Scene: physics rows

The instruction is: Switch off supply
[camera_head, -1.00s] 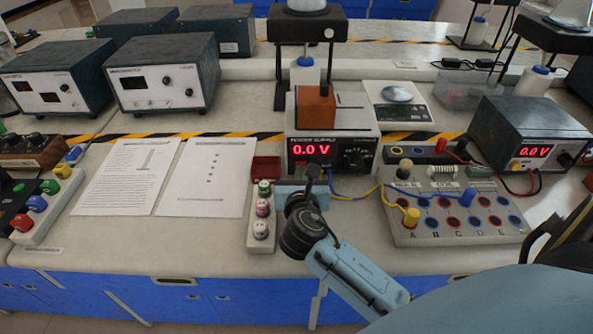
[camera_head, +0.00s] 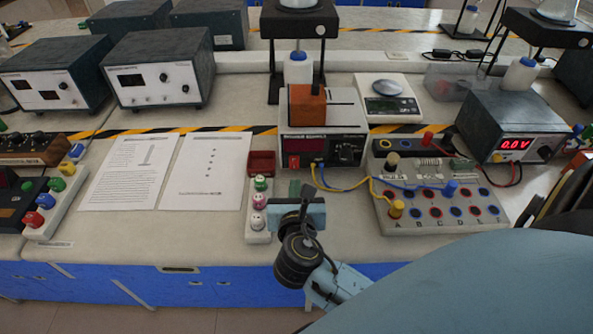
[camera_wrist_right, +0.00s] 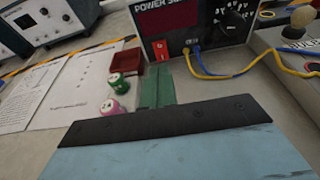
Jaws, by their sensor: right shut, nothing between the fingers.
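The power supply (camera_head: 325,139) stands at the middle of the bench, its display dark. Its red switch (camera_head: 293,161) is at the lower left of the front panel and also shows in the right wrist view (camera_wrist_right: 162,48). Whether the switch is up or down is too small to tell. My right gripper (camera_head: 299,186) is shut and empty in front of the supply. In the right wrist view its green fingers (camera_wrist_right: 157,82) point toward the panel, below the switch and apparently apart from it. My left gripper is not in view.
Blue and yellow leads (camera_head: 340,187) run from the supply to a socket board (camera_head: 440,222) on the right. A strip with coloured knobs (camera_head: 259,238) and a small red box (camera_head: 262,163) stand left of the gripper. Paper sheets (camera_head: 205,172) lie further left.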

